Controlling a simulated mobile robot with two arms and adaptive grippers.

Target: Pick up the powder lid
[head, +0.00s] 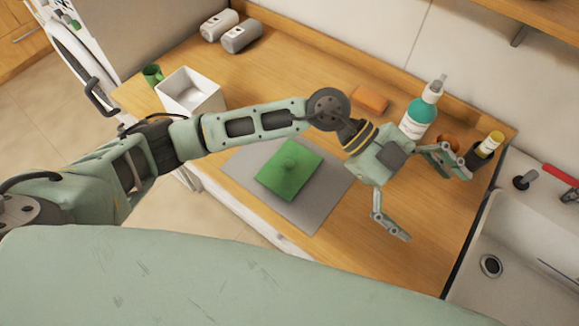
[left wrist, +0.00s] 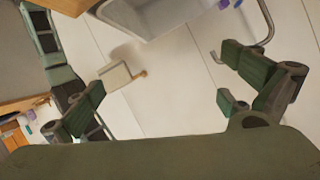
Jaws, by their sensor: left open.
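The green piece is not visible in the left wrist view. My right gripper is not in view.
A teal pump bottle (head: 418,117), an orange block (head: 370,98) and a yellow-topped bottle (head: 491,142) stand along the back. A sink (head: 525,235) is at right. A white open box (head: 190,90), a green cup (head: 152,74) and two canisters (head: 240,37) are at left.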

